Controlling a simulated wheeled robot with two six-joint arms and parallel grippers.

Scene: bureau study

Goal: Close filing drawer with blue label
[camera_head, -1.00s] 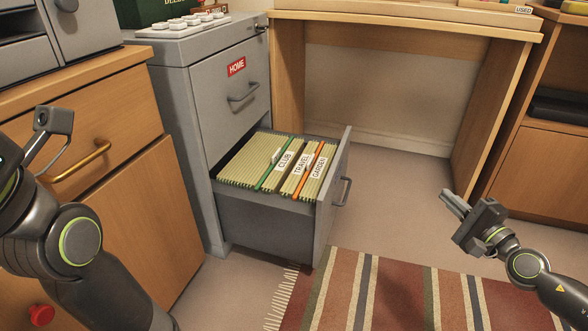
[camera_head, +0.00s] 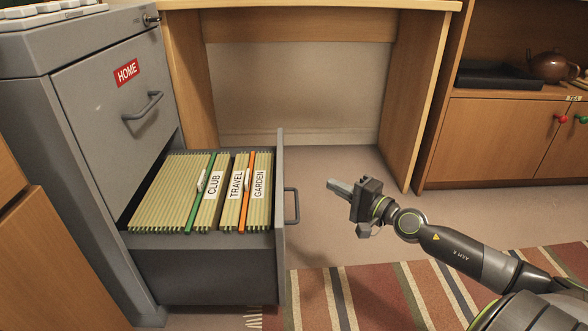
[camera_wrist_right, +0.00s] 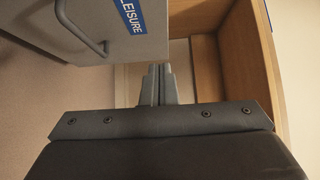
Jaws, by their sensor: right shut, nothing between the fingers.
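The grey filing cabinet (camera_head: 90,110) stands at the left in the head view. Its lower drawer (camera_head: 200,270) is pulled out, with hanging files and tabs reading CLUB, TRAVEL and GARDEN. In the right wrist view the drawer front (camera_wrist_right: 75,25) carries a blue label (camera_wrist_right: 128,14) reading LEISURE and a bar handle. My right gripper (camera_head: 338,187) is shut and empty, to the right of the drawer handle (camera_head: 291,206) and apart from it. It also shows in the right wrist view (camera_wrist_right: 158,85). My left gripper is out of view.
The upper drawer (camera_head: 120,85) with a red HOME label is shut. A wooden desk (camera_head: 300,5) stands behind, with open floor under it. A striped rug (camera_head: 400,295) lies in front. A wooden cupboard (camera_head: 500,140) with a teapot (camera_head: 553,66) is at the right.

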